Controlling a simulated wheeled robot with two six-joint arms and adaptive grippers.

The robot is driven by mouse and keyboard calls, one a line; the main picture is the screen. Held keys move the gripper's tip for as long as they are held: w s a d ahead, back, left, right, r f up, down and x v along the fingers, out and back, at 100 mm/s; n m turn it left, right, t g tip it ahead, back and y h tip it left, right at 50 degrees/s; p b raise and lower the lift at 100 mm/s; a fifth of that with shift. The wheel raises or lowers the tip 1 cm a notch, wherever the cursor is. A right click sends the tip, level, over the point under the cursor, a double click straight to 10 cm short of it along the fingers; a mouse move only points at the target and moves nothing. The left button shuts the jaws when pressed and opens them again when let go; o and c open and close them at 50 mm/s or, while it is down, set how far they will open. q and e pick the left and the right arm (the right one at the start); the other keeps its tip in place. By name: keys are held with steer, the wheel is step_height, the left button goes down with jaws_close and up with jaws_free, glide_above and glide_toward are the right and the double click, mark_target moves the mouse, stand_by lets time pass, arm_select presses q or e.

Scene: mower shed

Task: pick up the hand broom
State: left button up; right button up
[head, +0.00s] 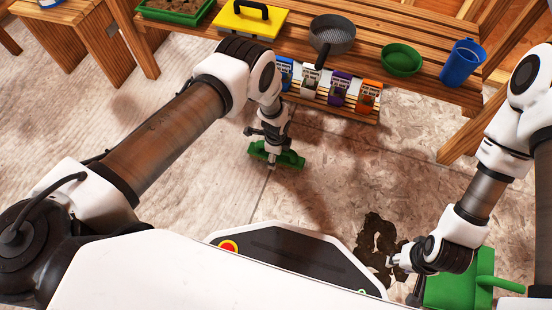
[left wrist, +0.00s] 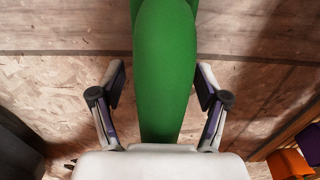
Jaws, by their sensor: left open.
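The green hand broom (head: 290,158) lies on the floor in front of the bench in the head view. My left gripper (head: 272,160) points down right at it. In the left wrist view the broom's green body (left wrist: 165,75) runs between the two fingers of my left gripper (left wrist: 160,95), which stand open with a gap on each side. Parts of the broom are hidden by the gripper in the head view. My right gripper (head: 398,266) is low at the right, beside a dark soil patch and a green dustpan-like thing; its jaw opening is unclear.
Dark soil (head: 376,238) lies on the floor. The green dustpan-like thing (head: 450,291) is at the lower right. The wooden bench (head: 440,75) holds a yellow box (head: 250,22), a sieve (head: 332,36), a green bowl (head: 402,60) and a blue cup (head: 460,64). Several packets (head: 340,88) stand on its lower shelf.

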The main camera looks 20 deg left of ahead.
arm_select(q)
steer(key=shift+r, duration=0.2)
steer(key=shift+c, duration=0.4)
steer(key=c, duration=1.2)
steer(key=shift+o, duration=0.2)
